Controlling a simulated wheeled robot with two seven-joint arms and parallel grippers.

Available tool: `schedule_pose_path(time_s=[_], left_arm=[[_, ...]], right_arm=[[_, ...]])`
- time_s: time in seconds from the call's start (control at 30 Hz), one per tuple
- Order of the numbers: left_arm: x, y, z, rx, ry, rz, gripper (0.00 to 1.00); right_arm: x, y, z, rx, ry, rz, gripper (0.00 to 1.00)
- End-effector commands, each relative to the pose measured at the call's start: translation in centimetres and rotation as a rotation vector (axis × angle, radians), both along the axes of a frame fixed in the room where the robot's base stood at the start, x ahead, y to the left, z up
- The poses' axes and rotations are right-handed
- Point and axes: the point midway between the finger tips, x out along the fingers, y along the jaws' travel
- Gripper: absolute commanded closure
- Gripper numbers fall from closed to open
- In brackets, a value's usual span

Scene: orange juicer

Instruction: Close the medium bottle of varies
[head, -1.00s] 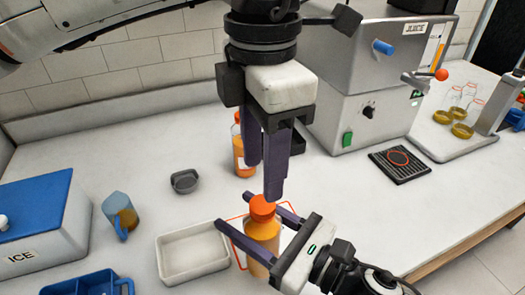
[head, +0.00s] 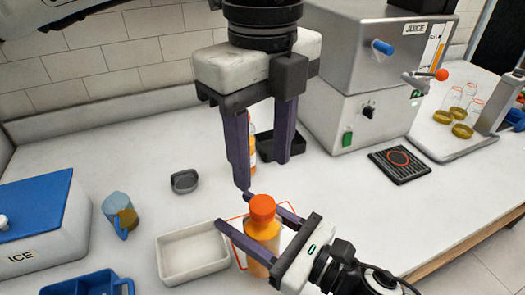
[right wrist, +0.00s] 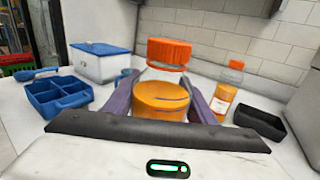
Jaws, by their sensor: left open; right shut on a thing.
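The medium bottle (head: 262,238) stands upright on the counter with orange juice in it and an orange cap (head: 262,207) on its top. It also shows in the right wrist view (right wrist: 160,100), with the cap (right wrist: 169,51) on its neck. I cannot tell how tightly the cap sits. My right gripper (head: 248,216) is shut on the bottle, one finger on each side of its body. My left gripper (head: 262,172) is open and empty, pointing down just above and behind the cap, apart from it.
Another orange-capped bottle (right wrist: 226,88) stands behind, beside a black tray (right wrist: 260,119). A white tray (head: 193,254) lies left of the held bottle. A grey cup (head: 185,181), a jug (head: 120,214), an ice box (head: 35,225) and the juicer (head: 362,85) stand around.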

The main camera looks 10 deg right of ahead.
Motion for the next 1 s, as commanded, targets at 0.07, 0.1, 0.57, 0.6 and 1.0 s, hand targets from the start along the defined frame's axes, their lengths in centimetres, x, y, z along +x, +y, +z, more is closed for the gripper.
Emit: schedule_pose_path(time_s=[0.07,0.1,0.57,0.6,1.0], left_arm=[[0.0,0.0,0.0,0.0,0.0,0.022,0.54],[0.0,0.0,0.0,0.0,0.0,0.026,0.54],[0.0,0.1,-1.5,0.003,0.001,0.025,0.54],[0.0,0.1,-2.1,0.002,0.002,0.024,0.54],[0.0,0.0,-7.4,0.0,0.002,0.024,0.54]], right_arm=[[0.0,0.0,0.2,0.002,-0.004,0.001,1.0],[0.0,0.0,0.2,0.002,-0.004,0.001,1.0],[0.0,0.0,0.2,0.002,-0.004,0.001,1.0],[0.0,0.0,0.2,0.002,-0.004,0.001,1.0],[0.0,0.0,0.2,0.002,-0.004,0.001,1.0]])
